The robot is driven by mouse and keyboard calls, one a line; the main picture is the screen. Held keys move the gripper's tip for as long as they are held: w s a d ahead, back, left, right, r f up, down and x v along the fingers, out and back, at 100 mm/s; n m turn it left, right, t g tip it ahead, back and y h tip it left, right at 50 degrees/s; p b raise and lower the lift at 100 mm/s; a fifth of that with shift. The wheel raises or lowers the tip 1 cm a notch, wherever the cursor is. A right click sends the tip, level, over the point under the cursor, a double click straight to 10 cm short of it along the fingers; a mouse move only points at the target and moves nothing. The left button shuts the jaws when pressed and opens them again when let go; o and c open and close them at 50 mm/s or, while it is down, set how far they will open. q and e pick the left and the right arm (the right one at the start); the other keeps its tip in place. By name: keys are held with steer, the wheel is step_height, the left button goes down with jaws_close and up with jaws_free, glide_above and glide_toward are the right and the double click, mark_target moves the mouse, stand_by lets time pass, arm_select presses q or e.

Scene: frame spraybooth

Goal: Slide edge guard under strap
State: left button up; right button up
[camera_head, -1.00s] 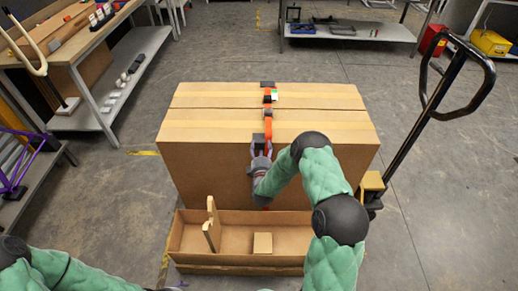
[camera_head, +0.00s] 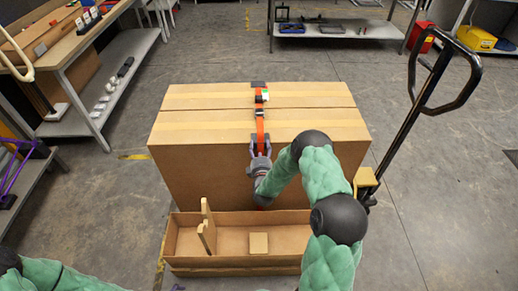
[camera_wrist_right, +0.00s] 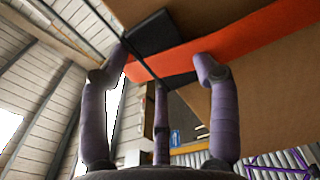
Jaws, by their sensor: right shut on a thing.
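A large brown carton (camera_head: 200,170) stands upright with an orange strap (camera_head: 260,122) running over its top and down its front. My right gripper (camera_head: 262,147) is at the carton's top front edge, in line with the strap. It is shut on the black edge guard (camera_wrist_right: 155,32), which the head view mostly hides behind the fingers. In the right wrist view the strap (camera_wrist_right: 255,47) crosses close by the guard; I cannot tell how far the guard lies under it. Only a purplish tip of my left gripper (camera_head: 178,288) shows at the bottom edge.
A black piece (camera_head: 258,84) sits under the strap at the carton's far edge. An open tray (camera_head: 185,262) with wooden pieces is before the carton. A pallet-jack handle (camera_head: 412,125) rises at right.

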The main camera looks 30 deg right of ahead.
steer(key=o, duration=1)
steer(key=shift+c, duration=0.2)
steer(key=v, duration=1.2)
